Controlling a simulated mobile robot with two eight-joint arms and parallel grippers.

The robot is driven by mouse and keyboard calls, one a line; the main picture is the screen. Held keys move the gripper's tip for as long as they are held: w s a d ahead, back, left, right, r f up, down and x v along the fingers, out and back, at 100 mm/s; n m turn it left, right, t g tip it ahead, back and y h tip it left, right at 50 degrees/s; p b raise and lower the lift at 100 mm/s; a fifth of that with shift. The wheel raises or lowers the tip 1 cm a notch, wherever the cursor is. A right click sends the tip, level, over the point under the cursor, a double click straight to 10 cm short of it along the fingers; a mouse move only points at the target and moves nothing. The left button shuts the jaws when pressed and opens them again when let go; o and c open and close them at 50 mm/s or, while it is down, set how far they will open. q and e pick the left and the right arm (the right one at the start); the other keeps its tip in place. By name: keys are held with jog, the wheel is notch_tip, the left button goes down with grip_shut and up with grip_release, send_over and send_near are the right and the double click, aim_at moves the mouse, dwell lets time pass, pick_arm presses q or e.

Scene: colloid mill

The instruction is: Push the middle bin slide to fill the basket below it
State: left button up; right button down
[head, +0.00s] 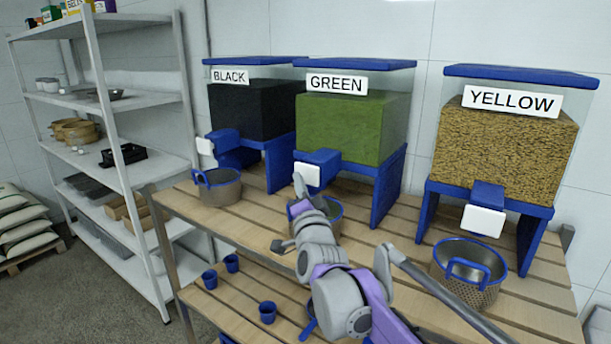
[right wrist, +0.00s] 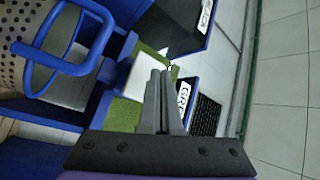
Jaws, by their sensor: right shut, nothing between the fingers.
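The middle bin (head: 348,128), labelled GREEN, holds green material. Its blue slide (head: 318,157) has a white front plate (head: 308,175), which also shows in the right wrist view (right wrist: 142,75). The basket (head: 334,213) below it is partly hidden behind my right arm, so its fill is hard to judge. My right gripper (head: 299,181) is shut and empty, with its tips in front of the white plate. In the right wrist view the closed fingers (right wrist: 164,88) overlap the plate; I cannot tell whether they touch it. My left gripper is not in view.
The BLACK bin (head: 248,108) with its basket (head: 217,188) stands to the left. The YELLOW bin (head: 505,142) with its basket (head: 468,272) stands to the right. Small blue cups (head: 267,312) sit on the lower slatted shelf. A metal rack (head: 118,160) stands at the far left.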

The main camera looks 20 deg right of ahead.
jog(key=shift+w+d+r, duration=0.1)
jog(key=shift+w+d, duration=0.05)
jog(key=shift+d, duration=0.15)
jog(key=shift+w+p, duration=0.15)
jog(key=shift+p, duration=0.15)
jog(key=shift+w+d+p, duration=0.35)
jog(key=shift+w+d, duration=0.2)
jog(key=shift+d, duration=0.3)
dwell(1.0)
jog(key=shift+s+a, duration=0.1)
jog(key=shift+a, duration=0.05)
jog(key=shift+s+a, duration=0.8)
jog(key=shift+a, duration=0.15)
